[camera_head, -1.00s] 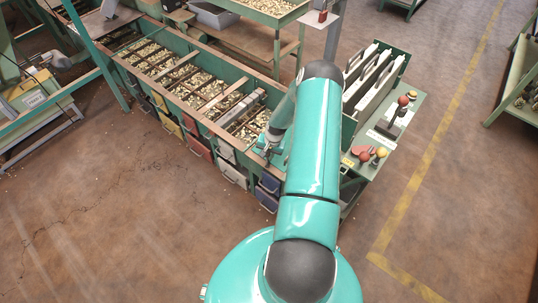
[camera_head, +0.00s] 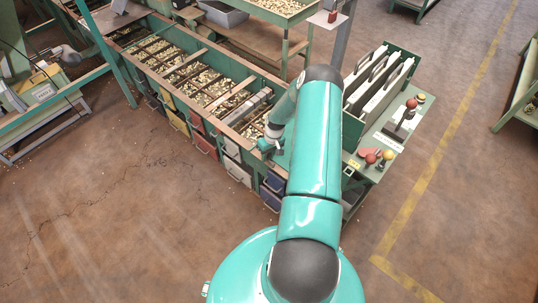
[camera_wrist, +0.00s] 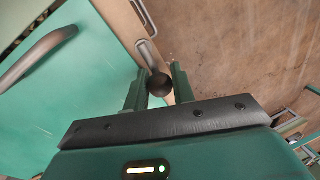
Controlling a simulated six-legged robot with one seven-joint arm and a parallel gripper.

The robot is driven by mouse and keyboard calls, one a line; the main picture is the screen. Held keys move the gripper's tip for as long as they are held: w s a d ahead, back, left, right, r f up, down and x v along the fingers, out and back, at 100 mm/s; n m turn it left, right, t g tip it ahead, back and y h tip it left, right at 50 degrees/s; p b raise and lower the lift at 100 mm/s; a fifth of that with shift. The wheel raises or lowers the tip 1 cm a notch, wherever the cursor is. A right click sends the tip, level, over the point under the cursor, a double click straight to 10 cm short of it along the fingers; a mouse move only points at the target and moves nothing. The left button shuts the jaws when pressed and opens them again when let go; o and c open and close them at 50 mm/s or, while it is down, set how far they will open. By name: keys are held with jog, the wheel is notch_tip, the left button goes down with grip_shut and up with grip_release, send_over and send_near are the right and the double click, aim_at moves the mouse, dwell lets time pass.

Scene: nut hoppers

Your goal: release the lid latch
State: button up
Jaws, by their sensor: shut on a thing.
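In the wrist view, my gripper (camera_wrist: 158,82) is shut on a dark round knob (camera_wrist: 159,85), which I take to be the knob of the lid latch. The knob sits between the two green fingers, beside the lid's edge. The teal lid (camera_wrist: 85,85) fills the left of that view and carries a grey bar handle (camera_wrist: 38,56). In the head view, my gripper (camera_head: 267,144) is at the near end of the long hopper bench, partly hidden by my arm.
The hopper bench (camera_head: 222,125) has open compartments of nuts and coloured drawers (camera_head: 202,142) along its front. Right of my arm is a side panel with red and yellow knobs (camera_head: 371,158) and upright grey slabs (camera_head: 378,80). The brown floor in front is clear.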

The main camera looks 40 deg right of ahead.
jog(key=shift+a+n, duration=0.15)
jog(key=shift+n, duration=0.45)
jog(key=o, duration=0.9)
jog(key=d+r, duration=0.1)
jog(key=r, duration=0.8)
jog(key=d+r, duration=0.1)
jog(key=r, duration=0.3)
jog(key=shift+s+d+r, duration=0.15)
jog(key=shift+d+r, duration=0.15)
